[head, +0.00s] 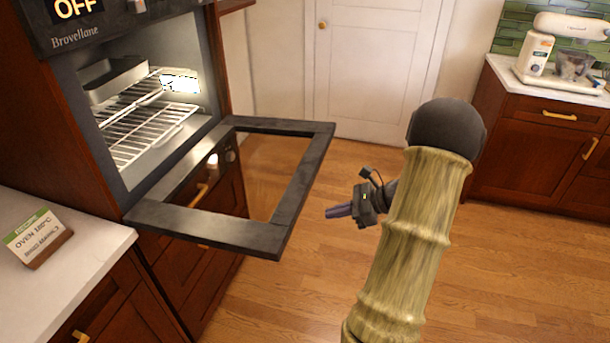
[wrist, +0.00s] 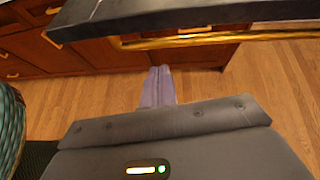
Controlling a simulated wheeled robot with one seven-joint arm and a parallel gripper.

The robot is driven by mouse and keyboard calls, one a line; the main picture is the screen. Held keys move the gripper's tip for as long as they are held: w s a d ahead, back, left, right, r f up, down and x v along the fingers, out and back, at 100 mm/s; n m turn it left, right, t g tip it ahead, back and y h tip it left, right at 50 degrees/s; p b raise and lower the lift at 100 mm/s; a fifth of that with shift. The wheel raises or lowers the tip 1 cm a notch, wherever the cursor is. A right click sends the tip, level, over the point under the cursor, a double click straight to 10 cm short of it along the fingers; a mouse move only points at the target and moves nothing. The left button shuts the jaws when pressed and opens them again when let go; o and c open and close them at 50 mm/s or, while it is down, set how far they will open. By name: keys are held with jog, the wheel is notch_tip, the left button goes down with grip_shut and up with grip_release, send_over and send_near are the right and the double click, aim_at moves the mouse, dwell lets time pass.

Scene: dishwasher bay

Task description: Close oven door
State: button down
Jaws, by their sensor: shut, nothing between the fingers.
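The oven (head: 215,55) stands at the upper left, its cavity open with wire racks (head: 150,110) and a metal pan (head: 117,80) inside. Its door (head: 296,196) is folded down, roughly level, with a dark frame and a glass middle. My gripper (head: 330,212) is to the right of the door's outer edge and apart from it, its fingers pointing left. The fingers (wrist: 158,86) are together and empty. In the wrist view the door's dark edge (wrist: 150,14) and a brass-coloured bar (wrist: 190,40) cross the top, beyond my fingertips.
A white counter (head: 85,245) with a small sign (head: 38,237) is at the left. Wooden drawers lie below the oven. A white stand mixer (head: 565,50) stands on the right counter. The wooden floor (head: 300,290) is clear around my gripper.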

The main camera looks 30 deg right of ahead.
jog(key=d, duration=0.1)
jog(key=d+r+m+t, duration=0.1)
jog(key=d+r+m, duration=0.1)
jog(key=shift+w+d+r+t+p, duration=0.25)
jog(key=shift+w+d+t+p, duration=0.05)
jog(key=shift+d+t+p, duration=0.1)
jog(key=shift+w+a, duration=0.1)
jog(key=x, duration=0.9)
jog(key=shift+w+a+f+p, duration=0.2)
jog(key=shift+w+f+p, duration=0.05)
jog(key=shift+f+p, duration=0.05)
jog(key=shift+r+h, duration=0.15)
jog(key=shift+h, duration=0.15)
